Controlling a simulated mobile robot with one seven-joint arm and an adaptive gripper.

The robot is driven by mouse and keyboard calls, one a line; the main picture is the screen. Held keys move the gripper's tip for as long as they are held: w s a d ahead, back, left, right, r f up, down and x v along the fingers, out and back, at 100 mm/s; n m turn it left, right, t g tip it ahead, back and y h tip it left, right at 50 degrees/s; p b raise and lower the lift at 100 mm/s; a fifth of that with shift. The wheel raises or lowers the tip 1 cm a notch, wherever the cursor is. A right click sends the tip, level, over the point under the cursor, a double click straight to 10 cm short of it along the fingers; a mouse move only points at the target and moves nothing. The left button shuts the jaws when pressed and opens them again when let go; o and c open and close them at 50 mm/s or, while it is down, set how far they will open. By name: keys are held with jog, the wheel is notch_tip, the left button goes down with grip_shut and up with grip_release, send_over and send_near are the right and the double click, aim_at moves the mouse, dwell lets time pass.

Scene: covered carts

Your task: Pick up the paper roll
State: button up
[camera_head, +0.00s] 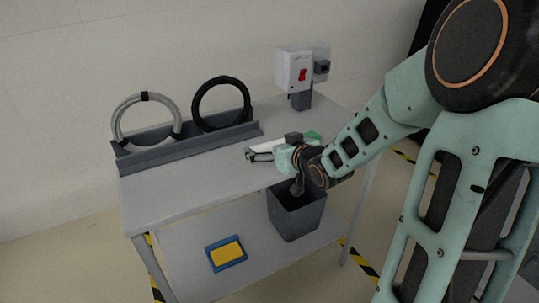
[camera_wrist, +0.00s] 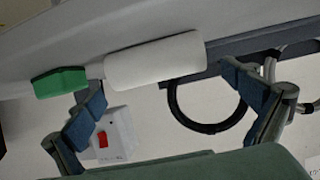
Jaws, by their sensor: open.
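The paper roll (camera_wrist: 155,60) is a plain white cylinder lying on its side on the grey table top (camera_head: 190,170). In the wrist view it spans most of the gap between my fingertips, its long side running across from one finger toward the other. In the head view the roll (camera_head: 266,144) is partly hidden behind my gripper (camera_head: 252,154). In the wrist view my gripper (camera_wrist: 163,85) is open and empty, with blue-grey finger pads on either side. I cannot tell whether a pad touches the roll.
A green block (camera_wrist: 59,82) lies close beside one end of the roll. A grey rack (camera_head: 190,141) holds a light ring and a black ring. A white box with a red switch (camera_head: 295,72) stands at the back. A grey bin (camera_head: 297,213) is below.

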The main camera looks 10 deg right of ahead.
jog(key=shift+x, duration=1)
jog(key=shift+c, duration=0.3)
jog(key=c, duration=1.3)
jog(key=shift+r, duration=0.15)
